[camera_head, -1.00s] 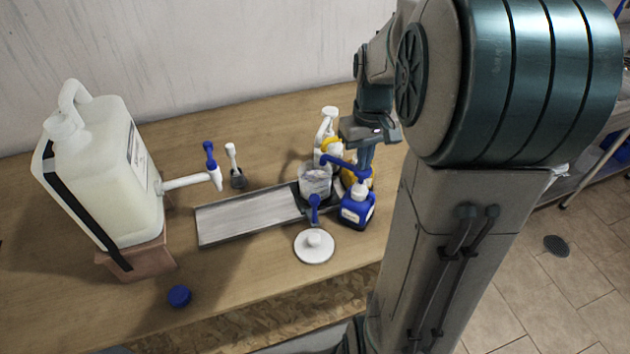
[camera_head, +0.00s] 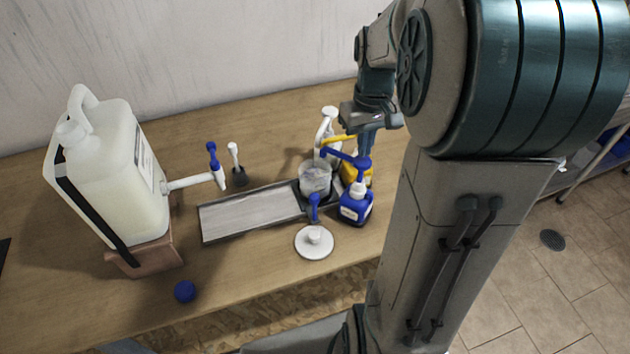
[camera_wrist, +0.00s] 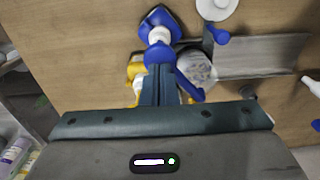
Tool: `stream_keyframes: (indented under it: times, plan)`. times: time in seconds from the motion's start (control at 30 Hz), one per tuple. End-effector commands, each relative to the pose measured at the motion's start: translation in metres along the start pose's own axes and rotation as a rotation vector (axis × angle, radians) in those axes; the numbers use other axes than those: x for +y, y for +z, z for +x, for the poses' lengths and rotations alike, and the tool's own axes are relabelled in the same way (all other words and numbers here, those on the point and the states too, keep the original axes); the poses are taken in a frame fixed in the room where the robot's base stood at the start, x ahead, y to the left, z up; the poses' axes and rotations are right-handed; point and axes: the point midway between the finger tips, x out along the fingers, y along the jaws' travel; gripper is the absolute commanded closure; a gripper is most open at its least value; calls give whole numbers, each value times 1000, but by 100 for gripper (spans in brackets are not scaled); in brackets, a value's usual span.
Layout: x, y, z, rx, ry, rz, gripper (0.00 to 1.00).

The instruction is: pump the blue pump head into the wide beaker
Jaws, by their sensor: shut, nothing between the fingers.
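The blue bottle (camera_head: 354,209) stands upright on the table, with a white collar and a blue pump head (camera_head: 346,157) whose spout points left over the wide beaker (camera_head: 315,178). The beaker is clear and stands in a dark-edged holder beside the bottle; its contents are hard to make out. My gripper (camera_head: 365,150) is shut and empty, pointing down with its fingertips right at the top of the pump head. In the wrist view the closed fingers (camera_wrist: 159,72) overlap the pump head (camera_wrist: 160,54), and the beaker (camera_wrist: 197,66) is beside them. I cannot tell whether they touch.
Yellow (camera_head: 352,172) and white (camera_head: 327,125) pump bottles stand close behind. A blue-handled item (camera_head: 314,206) and white lid (camera_head: 314,243) are in front. A metal tray (camera_head: 250,214) lies left, then a large canister (camera_head: 115,170) with a tap. A blue cap (camera_head: 185,291) lies front left.

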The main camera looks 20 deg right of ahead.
Motion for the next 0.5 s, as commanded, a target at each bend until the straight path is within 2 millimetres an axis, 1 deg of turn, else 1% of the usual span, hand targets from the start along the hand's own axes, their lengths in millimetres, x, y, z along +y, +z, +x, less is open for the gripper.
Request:
stream_keyframes:
  times: [0.17,0.5]
  plan:
    - [0,0,-14,1,0,0,100]
    - [0,0,-49,1,0,0,100]
